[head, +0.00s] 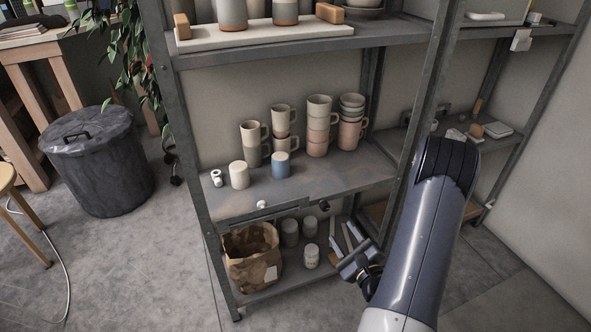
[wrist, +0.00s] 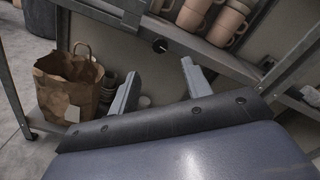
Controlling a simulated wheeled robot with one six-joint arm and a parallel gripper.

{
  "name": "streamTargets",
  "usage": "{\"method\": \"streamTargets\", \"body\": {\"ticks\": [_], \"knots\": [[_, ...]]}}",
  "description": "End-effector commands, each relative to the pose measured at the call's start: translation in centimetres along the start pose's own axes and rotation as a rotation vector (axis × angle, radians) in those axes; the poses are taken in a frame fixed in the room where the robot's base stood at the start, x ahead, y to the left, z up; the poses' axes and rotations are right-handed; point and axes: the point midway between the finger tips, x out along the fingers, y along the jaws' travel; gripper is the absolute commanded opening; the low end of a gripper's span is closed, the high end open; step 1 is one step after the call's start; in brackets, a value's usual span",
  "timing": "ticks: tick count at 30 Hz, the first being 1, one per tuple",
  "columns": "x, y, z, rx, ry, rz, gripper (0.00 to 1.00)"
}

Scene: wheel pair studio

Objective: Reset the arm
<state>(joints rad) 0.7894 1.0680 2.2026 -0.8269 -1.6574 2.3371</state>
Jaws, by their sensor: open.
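My gripper (head: 342,242) is in front of the lower part of the grey metal shelf unit (head: 300,200), just below the edge of its middle shelf. In the wrist view its two grey fingers (wrist: 158,88) stand wide apart with nothing between them. My arm rises at the right of the head view and bends down toward the shelf. I cannot tell how far the fingertips are from the shelf edge.
The middle shelf holds stacked mugs (head: 319,125), a blue cup (head: 281,165) and a white cup (head: 239,175). A brown paper bag (head: 250,258) and grey jars (head: 290,232) stand on the bottom shelf. A lidded bin (head: 98,165) stands left. Floor is clear in front.

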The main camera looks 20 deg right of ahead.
Motion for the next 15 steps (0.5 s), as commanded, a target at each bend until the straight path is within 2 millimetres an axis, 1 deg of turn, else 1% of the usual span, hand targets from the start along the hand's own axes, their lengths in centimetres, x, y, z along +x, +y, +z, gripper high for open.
{"method": "streamTargets", "body": {"ticks": [5,15], "knots": [[2.0,0.1,0.1,-0.004,-0.007,0.002,0.47],[8.0,0.1,0.1,-0.003,-0.006,0.001,0.47]]}}
